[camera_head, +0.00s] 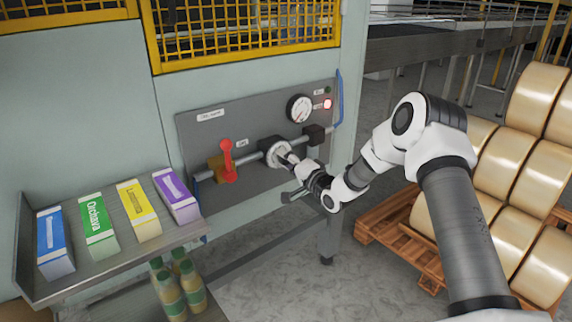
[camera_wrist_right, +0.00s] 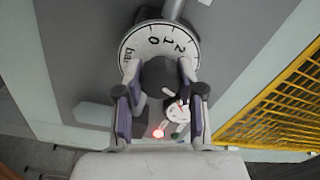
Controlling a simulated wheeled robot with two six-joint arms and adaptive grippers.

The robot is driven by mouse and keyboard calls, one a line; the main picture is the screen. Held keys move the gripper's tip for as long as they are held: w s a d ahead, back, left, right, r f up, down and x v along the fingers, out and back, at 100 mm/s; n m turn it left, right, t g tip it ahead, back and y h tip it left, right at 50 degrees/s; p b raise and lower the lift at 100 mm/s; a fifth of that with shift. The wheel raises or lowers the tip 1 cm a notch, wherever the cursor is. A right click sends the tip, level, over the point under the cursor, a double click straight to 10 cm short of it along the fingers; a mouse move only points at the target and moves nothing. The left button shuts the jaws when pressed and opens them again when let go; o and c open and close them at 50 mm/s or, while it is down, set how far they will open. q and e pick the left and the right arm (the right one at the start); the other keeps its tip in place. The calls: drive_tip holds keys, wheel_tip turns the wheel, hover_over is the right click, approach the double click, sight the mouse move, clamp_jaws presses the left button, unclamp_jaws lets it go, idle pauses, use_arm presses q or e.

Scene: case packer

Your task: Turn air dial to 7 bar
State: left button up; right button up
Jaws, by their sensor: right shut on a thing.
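The air dial is a white ring with black numbers around a dark knob (camera_wrist_right: 158,78), on a pipe in front of the grey panel. In the head view the dial (camera_head: 277,150) is partly hidden behind my right gripper (camera_head: 291,163). In the right wrist view the marks "0", "1", "2" and "bar" show on the white ring (camera_wrist_right: 155,45). My right gripper (camera_wrist_right: 158,98) has its fingers on both sides of the knob and is shut on it. A round white pressure gauge (camera_head: 300,109) is above the dial; its reading is too small to tell. My left gripper is not in view.
A red lever valve (camera_head: 228,160) stands left of the dial on the same pipe. A red lamp (camera_head: 327,104) glows beside the gauge. A shelf (camera_head: 110,260) with several coloured boxes is at the left, bottles (camera_head: 170,295) below. A pallet (camera_head: 395,245) with golden rolls (camera_head: 500,170) is at the right.

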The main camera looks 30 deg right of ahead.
drive_tip(key=m+b, duration=0.1)
drive_tip(key=m, duration=0.3)
drive_tip(key=shift+d, duration=0.1)
drive_tip(key=m+b, duration=0.1)
drive_tip(key=m, duration=0.2)
drive_tip(key=shift+m+h+b, duration=0.3)
drive_tip(key=shift+m+b, duration=0.1)
drive_tip(key=m+b, duration=0.1)
drive_tip(key=m, duration=0.4)
drive_tip(key=shift+m+b, duration=0.3)
drive_tip(key=shift+m, duration=0.1)
drive_tip(key=o, duration=1.1)
drive_tip(key=shift+o, duration=0.2)
drive_tip(key=shift+f, duration=0.1)
drive_tip(key=shift+s, duration=0.1)
